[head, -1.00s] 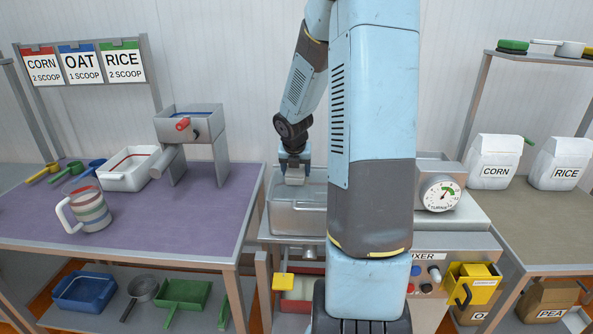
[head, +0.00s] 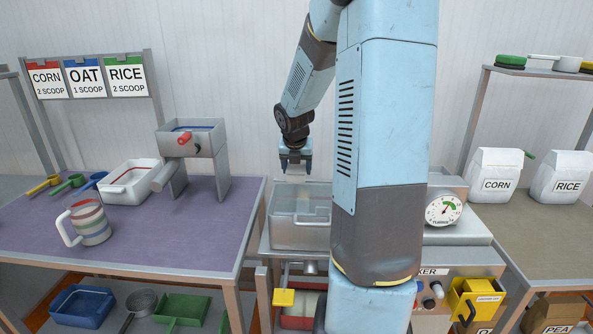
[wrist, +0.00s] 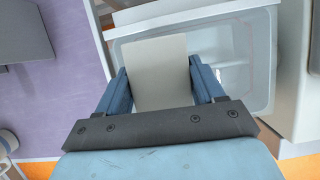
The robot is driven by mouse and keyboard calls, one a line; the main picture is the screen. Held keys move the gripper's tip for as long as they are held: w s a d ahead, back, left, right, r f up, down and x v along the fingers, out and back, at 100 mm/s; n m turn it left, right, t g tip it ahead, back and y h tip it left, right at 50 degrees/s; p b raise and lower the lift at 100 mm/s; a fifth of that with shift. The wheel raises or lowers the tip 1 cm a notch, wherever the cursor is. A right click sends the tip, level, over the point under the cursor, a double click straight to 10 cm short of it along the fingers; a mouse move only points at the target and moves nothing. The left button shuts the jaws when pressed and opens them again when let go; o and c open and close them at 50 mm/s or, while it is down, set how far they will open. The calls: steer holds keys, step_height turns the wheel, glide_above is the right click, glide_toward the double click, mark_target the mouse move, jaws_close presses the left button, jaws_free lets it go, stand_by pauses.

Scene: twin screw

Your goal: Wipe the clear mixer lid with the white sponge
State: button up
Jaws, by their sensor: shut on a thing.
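My gripper (head: 295,170) is shut on the white sponge (wrist: 157,75), a pale flat block that fills the space between the blue fingers in the wrist view. In the head view the sponge is hard to make out against the pale wall. The clear mixer lid (head: 299,206) is a see-through box shape on the mixer, below my gripper, with a visible gap between them. In the wrist view the lid (wrist: 258,60) lies beneath and to the right of the sponge. A pale patch shows on or through it. My arm hides the lid's right side in the head view.
A dial (head: 444,210) stands right of the lid, with the yellow container (head: 477,300) below. The purple table (head: 150,230) at left holds a striped mug (head: 90,222), a white tray (head: 128,185) and a metal dispenser (head: 192,140). White CORN and RICE bags stand at right.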

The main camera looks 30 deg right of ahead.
steer(key=shift+r, duration=1.5)
